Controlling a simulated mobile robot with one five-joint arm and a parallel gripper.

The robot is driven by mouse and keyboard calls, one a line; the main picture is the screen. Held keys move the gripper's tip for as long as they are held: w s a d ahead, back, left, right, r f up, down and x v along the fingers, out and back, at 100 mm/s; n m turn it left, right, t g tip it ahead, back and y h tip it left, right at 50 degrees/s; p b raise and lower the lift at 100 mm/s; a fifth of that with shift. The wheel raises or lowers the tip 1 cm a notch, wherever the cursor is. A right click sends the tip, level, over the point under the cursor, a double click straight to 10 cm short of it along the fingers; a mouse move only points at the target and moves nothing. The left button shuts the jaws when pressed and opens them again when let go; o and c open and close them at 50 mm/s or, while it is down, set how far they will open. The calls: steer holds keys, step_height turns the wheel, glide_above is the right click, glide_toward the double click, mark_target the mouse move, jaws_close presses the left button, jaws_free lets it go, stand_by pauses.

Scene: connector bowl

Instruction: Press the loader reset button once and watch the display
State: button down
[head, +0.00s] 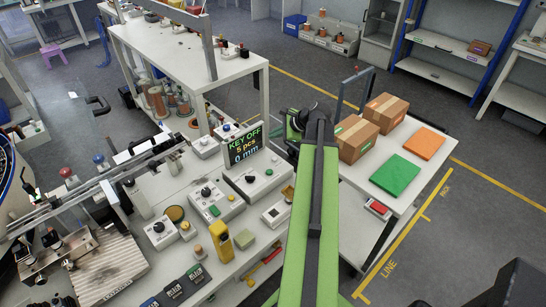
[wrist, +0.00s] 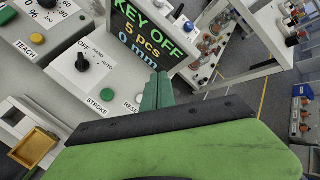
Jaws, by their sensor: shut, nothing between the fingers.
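The display (head: 242,146) is lit and reads "KEY OFF", "5 pcs" and "0 mm"; it also fills the top of the wrist view (wrist: 150,35). A partly covered label starting "RESE" sits to the right of STROKE. The reset button itself is hidden behind my gripper. My gripper (wrist: 157,92) is shut and empty, its green fingertips over the panel's right part. Contact cannot be told. In the head view my gripper (head: 290,125) appears beside the display.
Other control boxes, including one with a green button (head: 214,211), crowd the bench in front. A yellow-gold tray (wrist: 35,147) lies left of my gripper. Cardboard boxes (head: 356,139), a green mat (head: 395,175) and an orange mat (head: 425,142) occupy the right table.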

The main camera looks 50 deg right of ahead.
mark_target(276, 159)
steer(key=shift+d+f, duration=0.1)
steer(key=shift+d, duration=0.05)
steer(key=f+b, duration=0.8)
steer(key=b, duration=0.1)
steer(key=shift+s+d+f, duration=0.15)
steer(key=shift+s+f, duration=0.1)
steer(key=shift+f, duration=0.15)
stand_by(1.5)
steer(key=shift+f+b, duration=0.3)
steer(key=shift+f, duration=0.05)
steer(key=shift+f+b, duration=0.55)
stand_by(0.6)
steer(key=shift+r, duration=0.15)
steer(key=shift+r+p, duration=0.85)
steer(key=shift+p, duration=0.15)
